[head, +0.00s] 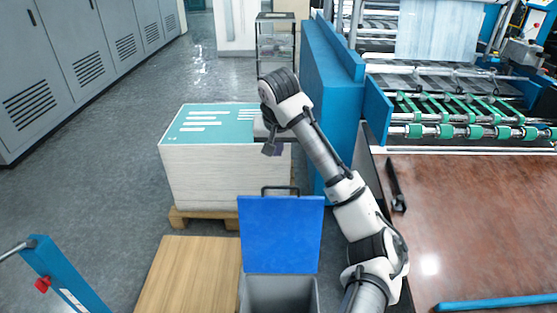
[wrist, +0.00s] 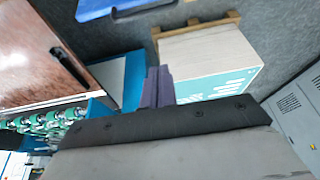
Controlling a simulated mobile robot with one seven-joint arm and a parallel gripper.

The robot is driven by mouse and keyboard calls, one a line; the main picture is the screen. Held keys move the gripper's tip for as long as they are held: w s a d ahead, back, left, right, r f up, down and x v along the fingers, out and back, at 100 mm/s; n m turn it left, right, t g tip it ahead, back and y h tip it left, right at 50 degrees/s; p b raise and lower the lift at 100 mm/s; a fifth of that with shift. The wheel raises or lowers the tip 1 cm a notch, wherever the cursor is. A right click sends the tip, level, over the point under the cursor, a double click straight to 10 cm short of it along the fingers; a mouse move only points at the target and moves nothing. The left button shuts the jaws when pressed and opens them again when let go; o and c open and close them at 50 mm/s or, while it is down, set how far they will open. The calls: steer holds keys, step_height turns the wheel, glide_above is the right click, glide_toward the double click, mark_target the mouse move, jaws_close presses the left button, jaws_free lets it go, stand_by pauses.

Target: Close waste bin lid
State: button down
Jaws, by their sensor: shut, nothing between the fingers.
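The waste bin (head: 280,295) is a grey box at the bottom centre of the head view. Its blue lid (head: 280,232) stands open, raised upright at the bin's far side, with a dark handle (head: 280,189) along its top edge. Part of the blue lid and its handle also shows at the top of the wrist view (wrist: 105,8). My gripper (head: 272,149) is beyond the lid and above its top edge, in front of the paper stack. In the wrist view its fingers (wrist: 157,85) are together and empty. It is apart from the lid.
A tall paper stack (head: 225,175) on a wooden pallet (head: 182,219) stands behind the bin. A wooden board (head: 185,275) lies left of the bin. A brown table (head: 470,215) and the blue laminating machine (head: 335,90) are at right. Open floor lies at left.

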step_height(320, 180, down, 9)
steer(key=p, duration=0.2)
steer(key=shift+s+d+f, duration=0.2)
steer(key=shift+s+d, duration=0.15)
steer(key=shift+d, duration=0.05)
stand_by(0.6)
